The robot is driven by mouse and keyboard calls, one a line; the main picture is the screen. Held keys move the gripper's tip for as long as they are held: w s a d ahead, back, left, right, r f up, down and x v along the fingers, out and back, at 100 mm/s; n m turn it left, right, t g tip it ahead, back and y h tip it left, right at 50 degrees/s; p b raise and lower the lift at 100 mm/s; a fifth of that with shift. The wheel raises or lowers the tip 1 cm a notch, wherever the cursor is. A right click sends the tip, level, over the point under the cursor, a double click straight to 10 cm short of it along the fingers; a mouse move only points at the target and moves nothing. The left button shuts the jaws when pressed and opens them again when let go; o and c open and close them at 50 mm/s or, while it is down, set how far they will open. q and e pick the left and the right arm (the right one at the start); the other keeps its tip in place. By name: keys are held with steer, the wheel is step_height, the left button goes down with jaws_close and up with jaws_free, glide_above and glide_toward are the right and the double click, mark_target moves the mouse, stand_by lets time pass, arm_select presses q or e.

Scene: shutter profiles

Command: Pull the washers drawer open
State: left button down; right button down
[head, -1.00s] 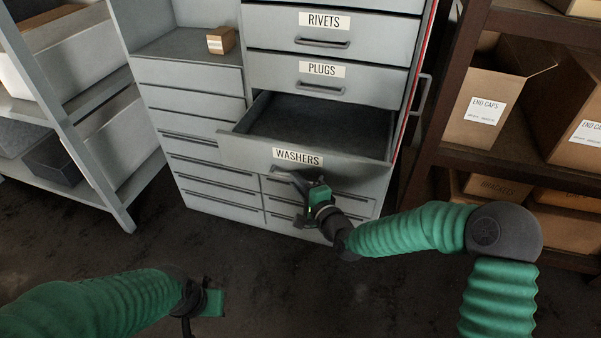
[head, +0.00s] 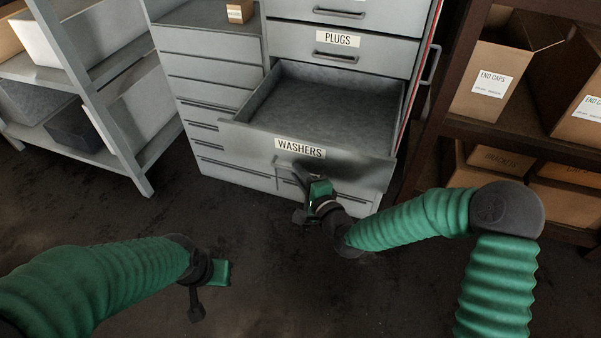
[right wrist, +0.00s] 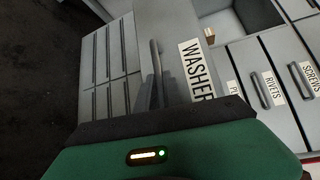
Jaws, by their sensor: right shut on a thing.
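The washers drawer (head: 245,138) stands well out of the grey cabinet, with its empty-looking inside showing from above. Its front carries the WASHERS label (head: 300,149), which also shows in the right wrist view (right wrist: 197,70). My right gripper (head: 300,180) is at the drawer front just below the label, shut on the drawer's handle (right wrist: 155,62). In the right wrist view its dark fingers (right wrist: 155,92) meet around the handle. My left gripper (head: 212,280) hangs over the floor at the lower left, away from the cabinet; its finger gap is not clear.
The plugs drawer (head: 385,52) above is shut. A small box (head: 240,11) sits on the cabinet's side top. A brown shelf (head: 520,131) with cartons stands at the right, a grey shelf (head: 95,80) at the left. The floor (head: 90,215) in front is clear.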

steer(key=c, duration=1.8)
jaws_free()
steer(key=shift+s+a, duration=0.1)
steer(key=shift+a, duration=0.15)
steer(key=o, duration=0.3)
steer(key=shift+a, duration=0.1)
steer(key=p+v, duration=0.9)
steer(key=v, duration=0.7)
steer(key=shift+s+d+f+p, duration=0.15)
steer(key=shift+s+d+p, duration=0.1)
steer(key=shift+p, duration=0.15)
